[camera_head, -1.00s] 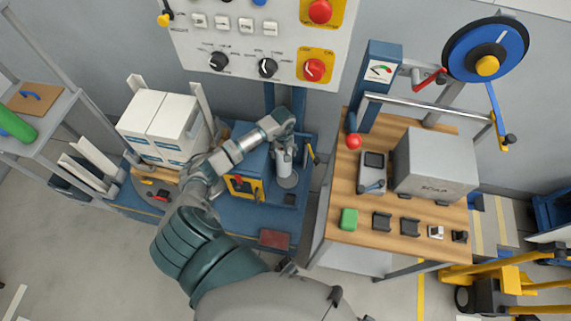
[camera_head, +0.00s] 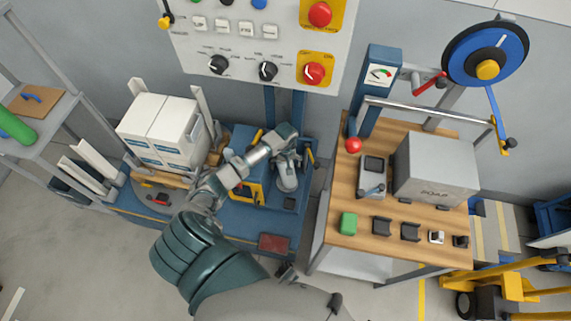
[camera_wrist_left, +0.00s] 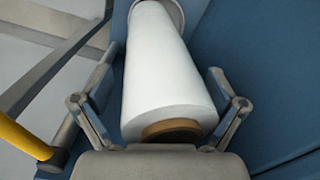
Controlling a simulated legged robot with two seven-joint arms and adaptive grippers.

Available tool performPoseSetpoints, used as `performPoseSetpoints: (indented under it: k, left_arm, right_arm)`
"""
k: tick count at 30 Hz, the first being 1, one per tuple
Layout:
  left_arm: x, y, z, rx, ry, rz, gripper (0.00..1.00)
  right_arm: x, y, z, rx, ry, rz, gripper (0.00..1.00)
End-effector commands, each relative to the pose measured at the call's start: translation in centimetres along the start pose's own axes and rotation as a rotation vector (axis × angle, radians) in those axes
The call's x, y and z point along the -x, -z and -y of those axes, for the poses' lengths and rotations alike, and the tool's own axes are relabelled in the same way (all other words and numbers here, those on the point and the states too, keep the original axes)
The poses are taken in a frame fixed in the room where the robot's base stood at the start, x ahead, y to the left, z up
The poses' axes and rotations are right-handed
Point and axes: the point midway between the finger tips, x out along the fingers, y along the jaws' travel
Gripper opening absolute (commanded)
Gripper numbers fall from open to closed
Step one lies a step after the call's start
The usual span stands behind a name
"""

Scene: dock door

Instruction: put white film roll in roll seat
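The white film roll (camera_wrist_left: 168,70) fills the middle of the left wrist view, its brown core end (camera_wrist_left: 172,131) close to my palm. Its far end meets a pale round rim (camera_wrist_left: 172,12), seemingly the roll seat; how deep it sits is hidden. My left gripper (camera_wrist_left: 160,85) has a finger on each side of the roll, with narrow gaps showing, so it looks open around it. In the head view my left gripper (camera_head: 288,158) is over the blue machine base, above the small pale roll (camera_head: 287,179).
A pallet of white boxes (camera_head: 163,128) stands left of the gripper. A wooden bench (camera_head: 345,205) with a grey box (camera_head: 435,168) is on the right. A control panel (camera_head: 250,45) hangs behind. A yellow post (camera_wrist_left: 25,138) is at the wrist view's left.

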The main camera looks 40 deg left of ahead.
Motion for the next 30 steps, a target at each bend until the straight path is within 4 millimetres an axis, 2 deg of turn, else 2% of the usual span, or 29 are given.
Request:
performPoseSetpoints:
  k: [11, 14, 18, 24, 30]
  left_arm:
    - [0.6, 0.1, 0.0, -0.002, -0.006, 0.001, 0.97]
    - [1.9, 0.3, 0.2, -0.003, -0.006, 0.000, 0.97]
    - [5.1, 0.4, 0.2, -0.003, -0.007, -0.001, 0.97]
    - [9.5, 0.1, 0.0, -0.003, -0.005, -0.003, 0.97]
    - [11.9, -0.2, -0.2, -0.003, -0.002, -0.002, 0.97]
  right_arm:
    - [-0.1, -0.3, -0.9, 0.004, -0.014, 0.005, 0.40]
    - [-0.1, -0.2, -0.9, 0.004, -0.015, -0.002, 0.40]
    - [-1.2, -1.3, -0.5, 0.003, -0.007, 0.013, 0.40]
    - [-1.9, -1.7, -0.5, 0.004, -0.007, 0.014, 0.40]
    - [-2.2, -2.0, -0.5, 0.005, -0.007, 0.018, 0.40]
